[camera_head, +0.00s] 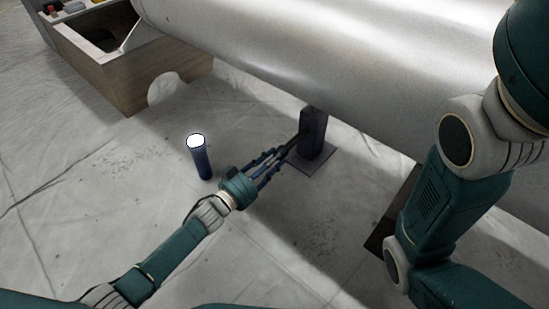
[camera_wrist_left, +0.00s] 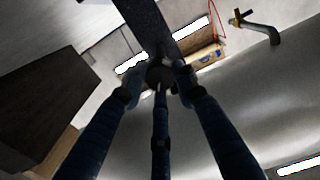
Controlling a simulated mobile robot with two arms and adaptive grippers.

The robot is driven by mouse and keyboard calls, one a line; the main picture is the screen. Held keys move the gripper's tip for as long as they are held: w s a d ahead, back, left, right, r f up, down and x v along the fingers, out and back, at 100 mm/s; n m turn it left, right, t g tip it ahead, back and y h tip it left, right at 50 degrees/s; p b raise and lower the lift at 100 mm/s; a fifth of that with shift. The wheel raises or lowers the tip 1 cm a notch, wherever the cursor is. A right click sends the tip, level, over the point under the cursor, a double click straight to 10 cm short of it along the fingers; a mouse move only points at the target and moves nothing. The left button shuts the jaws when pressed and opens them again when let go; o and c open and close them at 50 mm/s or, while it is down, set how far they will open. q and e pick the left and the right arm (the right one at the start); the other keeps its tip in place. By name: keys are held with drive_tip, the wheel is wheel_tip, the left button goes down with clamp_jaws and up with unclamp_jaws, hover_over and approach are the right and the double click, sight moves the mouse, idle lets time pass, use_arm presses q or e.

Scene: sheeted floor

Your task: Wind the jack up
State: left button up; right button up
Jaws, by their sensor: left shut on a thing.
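The dark jack (camera_head: 313,132) stands upright on a flat square base plate (camera_head: 323,162), under a large pale cylinder (camera_head: 330,50). My left gripper (camera_head: 288,150) reaches in from the left at the jack's near left side. Its fingers are shut on a dark handle at the jack, mostly hidden by the fingers. In the left wrist view the fingers (camera_wrist_left: 160,78) close around a dark round end, with a dark bar (camera_wrist_left: 152,25) running up beyond it. My right arm shows at the right, but its gripper is out of view.
A blue torch (camera_head: 203,163) with a bright top stands on the sheeted floor, left of my left gripper. A wooden box (camera_head: 95,70) with a round cut-out is at the upper left. A dark flat piece (camera_head: 385,225) lies partly behind my right arm. The near floor is clear.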

use_arm(q)
drive_tip(key=shift+r, duration=0.1)
drive_tip(key=shift+m+p, duration=0.85)
drive_tip(key=shift+m, duration=2.35)
drive_tip(key=o, duration=1.1)
drive_tip(key=shift+o, duration=0.2)
drive_tip(key=v, duration=1.2)
